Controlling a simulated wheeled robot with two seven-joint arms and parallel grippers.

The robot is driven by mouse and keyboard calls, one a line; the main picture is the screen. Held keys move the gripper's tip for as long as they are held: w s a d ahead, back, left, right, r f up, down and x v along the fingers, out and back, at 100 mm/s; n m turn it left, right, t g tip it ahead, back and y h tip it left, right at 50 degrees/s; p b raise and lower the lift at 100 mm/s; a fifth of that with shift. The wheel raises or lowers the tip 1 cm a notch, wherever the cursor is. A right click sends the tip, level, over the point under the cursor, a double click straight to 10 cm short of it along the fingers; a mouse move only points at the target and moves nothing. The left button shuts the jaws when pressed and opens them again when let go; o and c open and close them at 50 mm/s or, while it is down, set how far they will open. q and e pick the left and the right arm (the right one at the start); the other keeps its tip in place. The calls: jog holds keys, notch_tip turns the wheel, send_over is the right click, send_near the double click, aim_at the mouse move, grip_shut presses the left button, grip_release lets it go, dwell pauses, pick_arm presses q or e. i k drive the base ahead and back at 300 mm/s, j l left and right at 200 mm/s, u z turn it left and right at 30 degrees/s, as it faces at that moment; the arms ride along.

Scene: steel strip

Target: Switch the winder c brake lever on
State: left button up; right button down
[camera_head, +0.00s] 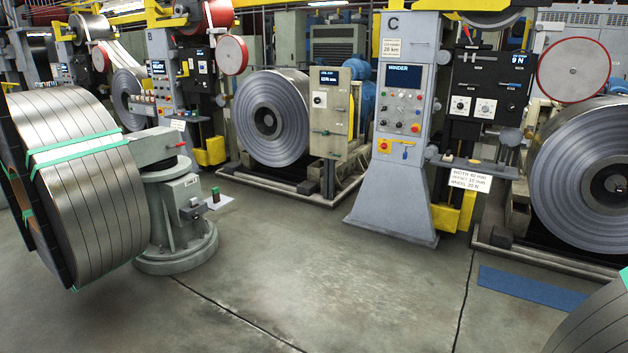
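The winder C column (394,190) is a grey cabinet right of centre, with a "C" plate (394,22) at its top. It carries a screen (404,76) reading "WINDER" and a control panel (401,121) with small coloured buttons and knobs. A yellow switch plate (397,148) with a small red handle sits below. On its right is a black panel (488,85) with two white dials and a display reading about 9 N. Neither gripper is in view.
Steel coils stand left (270,118) and right (585,178) of the column on low frames. A large banded coil (90,185) on a grey turnstile (178,220) fills the left. A blue mat (530,288) lies at right. The concrete floor (330,275) before the column is clear.

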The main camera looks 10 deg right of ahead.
aim_at(466, 33)
jog(key=i+l+z, duration=0.3)
jog(key=i, duration=0.3)
jog(key=i+z, duration=0.35)
jog(key=i, duration=0.25)
jog(key=i+j+z, duration=0.1)
jog(key=i+z, duration=0.2)
jog(key=i, duration=0.3)
jog(key=i+j+z, duration=0.3)
jog(key=i, duration=0.35)
jog(key=i+l+u, duration=0.4)
jog(key=i, duration=0.3)
jog(key=i+l+u, duration=0.45)
jog(key=i+l, duration=0.15)
jog(key=i+l+u, duration=0.4)
jog(key=i+l, duration=0.2)
jog(key=l, duration=0.25)
jog(key=i+l+u, duration=0.1)
jog(key=l, duration=0.25)
jog(key=i+l+u, duration=0.15)
jog(key=l, duration=0.2)
jog(key=l+u, duration=0.1)
jog(key=l, duration=0.25)
